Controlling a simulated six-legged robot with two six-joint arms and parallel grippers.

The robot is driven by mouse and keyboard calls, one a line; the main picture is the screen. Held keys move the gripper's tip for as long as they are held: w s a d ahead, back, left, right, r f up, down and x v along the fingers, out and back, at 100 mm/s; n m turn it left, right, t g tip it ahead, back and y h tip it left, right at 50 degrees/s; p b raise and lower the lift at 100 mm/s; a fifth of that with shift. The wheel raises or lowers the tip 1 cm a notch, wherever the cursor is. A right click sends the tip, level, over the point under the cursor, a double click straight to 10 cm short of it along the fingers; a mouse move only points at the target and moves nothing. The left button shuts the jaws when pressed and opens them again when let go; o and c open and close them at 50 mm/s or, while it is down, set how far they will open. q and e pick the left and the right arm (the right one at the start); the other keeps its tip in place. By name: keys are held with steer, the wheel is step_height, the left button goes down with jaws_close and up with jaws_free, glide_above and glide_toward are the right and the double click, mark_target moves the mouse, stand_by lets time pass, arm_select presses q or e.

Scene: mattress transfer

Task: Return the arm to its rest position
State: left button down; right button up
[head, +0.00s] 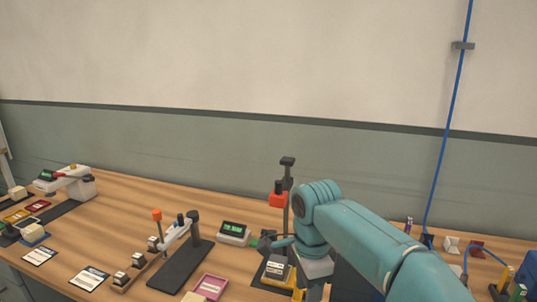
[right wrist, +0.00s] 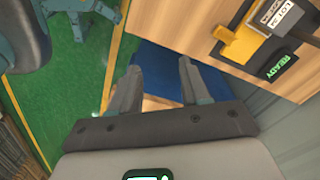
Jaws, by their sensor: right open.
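My right arm (head: 375,245) is teal and comes in from the lower right in the head view. It bends down in front of the bench near the middle, and its fingertips are not clear there. In the right wrist view my right gripper (right wrist: 160,75) is open, with a gap between its two fingers and nothing held. Below the fingers are a blue surface (right wrist: 160,62) and a strip of wood. My left gripper is not in view.
The wooden bench (head: 120,190) carries a red-headed stand (head: 278,199), a small display box (head: 234,233), a black-based fixture (head: 182,265) and a pink tray (head: 210,287). In the wrist view, a yellow-and-black device (right wrist: 240,45) sits near the bench edge. Green floor (right wrist: 75,100) lies left.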

steer(key=s+d+f+m+g, duration=0.1)
steer(key=d+f+g, duration=0.2)
steer(key=d+f, duration=0.5)
steer(key=s+f+n+g+y, duration=0.1)
steer(key=s+f, duration=0.4)
steer(key=f, duration=0.3)
steer(key=s+f+g, duration=0.1)
steer(key=s+f, duration=0.3)
steer(key=f, duration=0.5)
steer(key=s+a+f+n+t+y, duration=0.1)
steer(key=s+a+f+n+t, duration=0.1)
steer(key=s+f+n, duration=0.4)
steer(key=s+a+f+n+t+y, duration=0.2)
steer(key=s+f+n, duration=0.4)
steer(key=s, duration=0.3)
steer(key=shift+a+f+n+t, duration=0.15)
steer(key=shift+f+n+t, duration=0.15)
steer(key=shift+n+t, duration=0.35)
